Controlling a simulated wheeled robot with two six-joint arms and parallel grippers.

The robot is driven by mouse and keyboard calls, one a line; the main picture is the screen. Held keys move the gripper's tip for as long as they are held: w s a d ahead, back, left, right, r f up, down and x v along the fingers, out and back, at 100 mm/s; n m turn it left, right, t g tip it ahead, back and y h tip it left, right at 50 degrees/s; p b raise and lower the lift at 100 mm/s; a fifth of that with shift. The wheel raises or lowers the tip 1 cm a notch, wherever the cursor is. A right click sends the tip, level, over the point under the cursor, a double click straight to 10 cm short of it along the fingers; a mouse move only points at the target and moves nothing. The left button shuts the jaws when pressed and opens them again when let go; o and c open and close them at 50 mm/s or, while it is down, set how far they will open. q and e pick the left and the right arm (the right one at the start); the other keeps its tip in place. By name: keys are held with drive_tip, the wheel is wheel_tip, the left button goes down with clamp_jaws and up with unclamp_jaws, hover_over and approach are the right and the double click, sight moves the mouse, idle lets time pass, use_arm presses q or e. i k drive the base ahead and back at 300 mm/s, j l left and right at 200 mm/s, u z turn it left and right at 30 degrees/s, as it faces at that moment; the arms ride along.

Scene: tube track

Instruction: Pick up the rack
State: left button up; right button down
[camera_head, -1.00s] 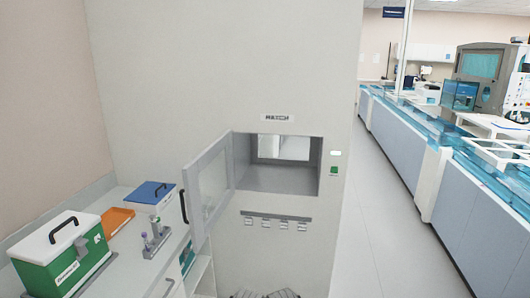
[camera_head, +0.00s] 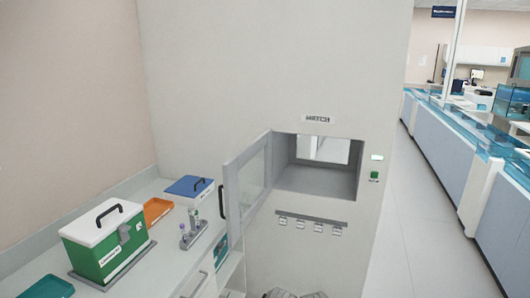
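A small grey rack (camera_head: 194,238) stands upright on the white counter on the left, with a few tubes standing in it. It sits between the green box and the open hatch door, and nothing touches it. Neither of my grippers can be made out in the head view; only some grey parts, likely mine, show at the bottom edge.
A green box with a white lid (camera_head: 105,242), an orange tray (camera_head: 157,211) and a blue-lidded box (camera_head: 190,190) stand on the counter (camera_head: 150,272). A teal tray (camera_head: 48,287) lies at the front left. A glass hatch door (camera_head: 247,184) stands open just right of the rack.

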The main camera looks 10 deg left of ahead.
sight(192, 236)
drive_tip(key=i+l, duration=0.7)
drive_tip(key=i+u, duration=0.1)
drive_tip(key=u, duration=1.9)
